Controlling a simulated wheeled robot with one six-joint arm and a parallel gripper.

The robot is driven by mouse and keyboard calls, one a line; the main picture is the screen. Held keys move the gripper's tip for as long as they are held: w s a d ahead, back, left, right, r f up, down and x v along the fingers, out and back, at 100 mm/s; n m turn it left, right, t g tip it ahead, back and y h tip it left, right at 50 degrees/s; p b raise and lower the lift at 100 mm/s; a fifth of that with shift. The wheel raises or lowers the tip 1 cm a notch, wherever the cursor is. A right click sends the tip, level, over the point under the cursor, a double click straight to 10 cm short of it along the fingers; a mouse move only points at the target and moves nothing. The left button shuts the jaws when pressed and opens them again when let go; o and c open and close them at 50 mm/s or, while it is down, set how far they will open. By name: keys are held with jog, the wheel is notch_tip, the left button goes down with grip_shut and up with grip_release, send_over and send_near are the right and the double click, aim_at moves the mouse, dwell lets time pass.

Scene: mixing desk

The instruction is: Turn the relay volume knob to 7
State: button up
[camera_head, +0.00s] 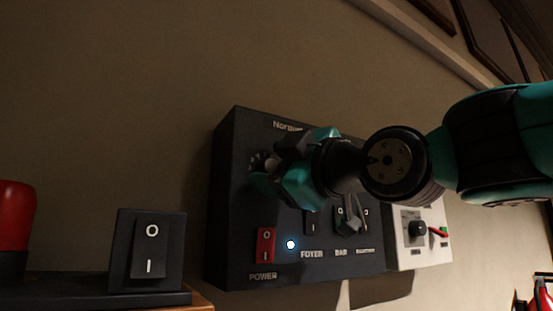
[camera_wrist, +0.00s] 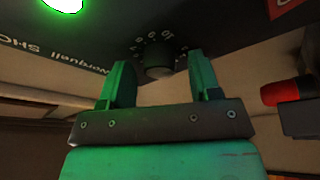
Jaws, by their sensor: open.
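The relay panel (camera_head: 228,200) is a dark box on the wall, with a red power switch at its lower left. A round dark knob (camera_wrist: 158,66) with a ring of numbers shows in the wrist view; its pointer setting cannot be read. In the head view the knob (camera_head: 260,161) is at the panel's upper left, mostly covered by my gripper (camera_head: 272,166). My gripper, also in the wrist view (camera_wrist: 160,62), is open, with one finger on each side of the knob. Contact with the knob cannot be told.
A white box (camera_head: 436,252) with a small black knob and a red lever adjoins the panel's right side. A black rocker switch (camera_head: 150,250) and a red-topped object (camera_head: 15,215) stand at left. A blue-white lamp (camera_head: 291,244) glows on the panel.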

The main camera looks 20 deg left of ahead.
jog(key=c, duration=0.9)
jog(key=shift+f+b, duration=0.1)
jog(key=shift+b, duration=0.2)
